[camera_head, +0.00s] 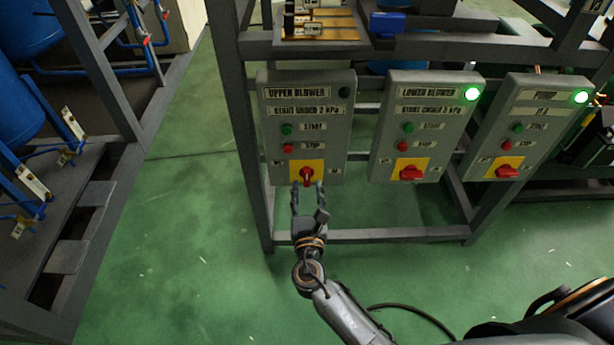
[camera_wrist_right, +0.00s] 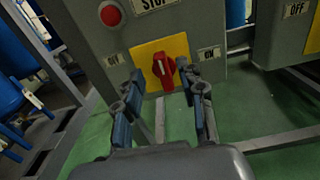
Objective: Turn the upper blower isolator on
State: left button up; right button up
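The upper blower panel (camera_head: 308,125) is a grey box, leftmost of three in the head view; its indicator lamp (camera_head: 344,92) is dark. Its isolator (camera_head: 307,174) is a red knob on a yellow plate near the panel's bottom. In the wrist view the red knob (camera_wrist_right: 164,74) has its handle close to upright, between the OFF label on the left and the ON label on the right. My right gripper (camera_head: 307,192) is open, its fingers (camera_wrist_right: 161,85) to either side of the knob's lower area; contact cannot be told. My left gripper is not in view.
The lower blower panel (camera_head: 425,125) and a third panel (camera_head: 525,125) stand to the right with lit green lamps and red knobs turned sideways. Grey frame posts surround the panels. Blue tanks (camera_head: 22,110) stand at the left. Green floor (camera_head: 180,240) is clear at left front.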

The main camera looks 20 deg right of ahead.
aim_at(307, 175)
jog(key=x, duration=0.5)
grip_shut()
